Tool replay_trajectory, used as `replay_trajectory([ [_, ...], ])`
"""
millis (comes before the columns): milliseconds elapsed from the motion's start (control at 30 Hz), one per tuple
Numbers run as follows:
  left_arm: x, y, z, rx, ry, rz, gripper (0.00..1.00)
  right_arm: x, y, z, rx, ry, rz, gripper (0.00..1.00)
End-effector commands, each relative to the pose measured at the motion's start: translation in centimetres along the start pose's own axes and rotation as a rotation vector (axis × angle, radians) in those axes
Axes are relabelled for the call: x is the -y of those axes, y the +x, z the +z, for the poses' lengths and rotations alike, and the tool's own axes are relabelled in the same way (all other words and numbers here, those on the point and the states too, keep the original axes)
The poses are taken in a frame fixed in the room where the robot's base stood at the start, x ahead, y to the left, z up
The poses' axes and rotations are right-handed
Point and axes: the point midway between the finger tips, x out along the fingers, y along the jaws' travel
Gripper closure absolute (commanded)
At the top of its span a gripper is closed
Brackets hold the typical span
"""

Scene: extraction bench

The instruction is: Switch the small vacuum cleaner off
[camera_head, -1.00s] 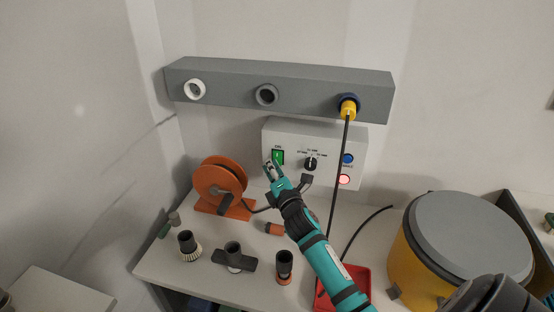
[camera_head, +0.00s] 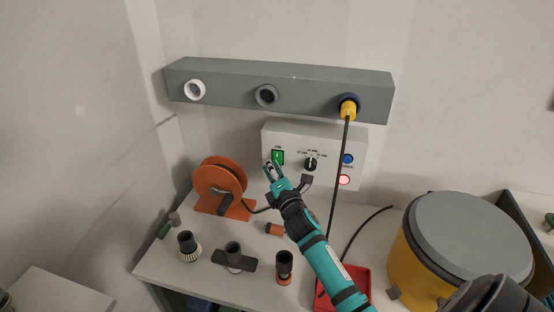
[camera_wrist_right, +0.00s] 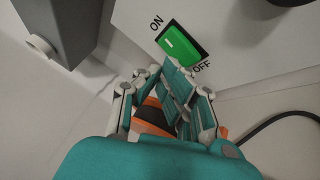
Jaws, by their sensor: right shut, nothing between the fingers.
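A white control box (camera_head: 354,140) on the back wall carries a green rocker switch (camera_head: 278,157), its labels too small to read in the head view. In the right wrist view the green switch (camera_wrist_right: 181,43) is marked ON at its upper left and OFF at its lower right; I cannot tell which end is pressed in. My right gripper (camera_head: 269,166) is shut and empty, its tips just below and in front of the switch. In the wrist view the right gripper (camera_wrist_right: 166,82) lies near the OFF end; contact cannot be told. My left gripper is not in view.
The box also has a black dial (camera_head: 310,164), a blue button (camera_head: 347,159) and a lit pinkish-red lamp (camera_head: 344,180). An orange reel (camera_head: 218,177) stands left of my gripper. A black cable (camera_head: 338,165) hangs right of it. A yellow drum (camera_head: 410,255) stands at right.

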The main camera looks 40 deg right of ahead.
Motion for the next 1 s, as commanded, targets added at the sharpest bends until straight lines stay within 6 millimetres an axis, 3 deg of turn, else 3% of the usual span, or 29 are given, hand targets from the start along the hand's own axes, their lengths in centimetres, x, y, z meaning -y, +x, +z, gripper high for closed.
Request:
replay_trajectory([
  [1000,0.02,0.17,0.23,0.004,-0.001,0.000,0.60,0.41,0.93,0.57,0.001,-0.001,0.001,1.00],
])
